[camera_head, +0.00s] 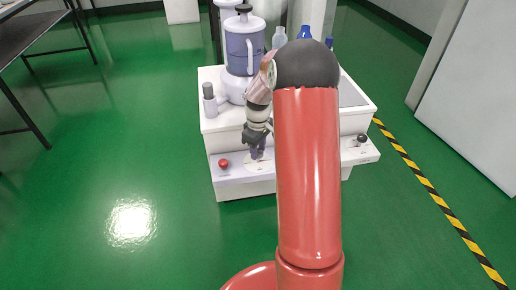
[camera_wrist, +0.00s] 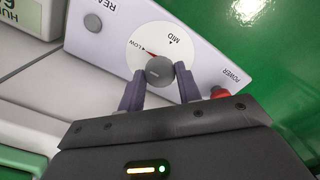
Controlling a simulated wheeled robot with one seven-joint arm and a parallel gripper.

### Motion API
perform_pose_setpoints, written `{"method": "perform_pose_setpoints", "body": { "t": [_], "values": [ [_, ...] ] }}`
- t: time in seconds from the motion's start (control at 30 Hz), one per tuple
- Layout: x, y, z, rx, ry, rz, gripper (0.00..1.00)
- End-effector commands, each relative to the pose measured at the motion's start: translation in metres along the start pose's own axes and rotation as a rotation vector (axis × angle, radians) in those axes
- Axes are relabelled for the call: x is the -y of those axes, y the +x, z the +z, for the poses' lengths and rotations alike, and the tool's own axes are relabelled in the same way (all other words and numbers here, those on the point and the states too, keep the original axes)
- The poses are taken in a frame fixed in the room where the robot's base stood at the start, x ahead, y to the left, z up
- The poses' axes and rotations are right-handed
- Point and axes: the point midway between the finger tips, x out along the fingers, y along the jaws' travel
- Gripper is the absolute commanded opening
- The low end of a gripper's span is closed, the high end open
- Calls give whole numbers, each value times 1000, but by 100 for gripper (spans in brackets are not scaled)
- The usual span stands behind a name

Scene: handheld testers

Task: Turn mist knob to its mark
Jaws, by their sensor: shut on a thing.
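The mist knob (camera_wrist: 159,70) is a small dark grey round knob on a white dial plate (camera_wrist: 141,37) with "LOW" and "MID" marks and a red pointer near "LOW". My gripper (camera_wrist: 159,78) is shut on the knob, one finger on each side. In the head view my gripper (camera_head: 257,150) reaches down to the sloped front panel over the white dial (camera_head: 260,163), and it hides the knob there.
A red power button (camera_wrist: 219,92) sits close beside the right finger and shows left of the dial in the head view (camera_head: 223,164). A black knob (camera_head: 362,139) is at the panel's right end. A blender-like device (camera_head: 243,45) and bottles (camera_head: 279,38) stand behind.

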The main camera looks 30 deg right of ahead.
Motion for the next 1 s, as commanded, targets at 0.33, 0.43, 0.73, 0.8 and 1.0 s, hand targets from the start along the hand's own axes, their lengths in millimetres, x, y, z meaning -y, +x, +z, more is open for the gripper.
{"method": "perform_pose_setpoints", "body": {
  "t": [0.33, 0.43, 0.73, 0.8, 1.0],
  "values": [
    [0, 0, 0, 0, 1, 0, 56],
    [0, 0, 0, 0, 2, 0, 56],
    [-1, -18, 0, -3, 2, 3, 56],
    [-1, -30, 0, -4, 2, 4, 56],
    [-1, -63, 0, -2, 2, 3, 56]
  ]
}}
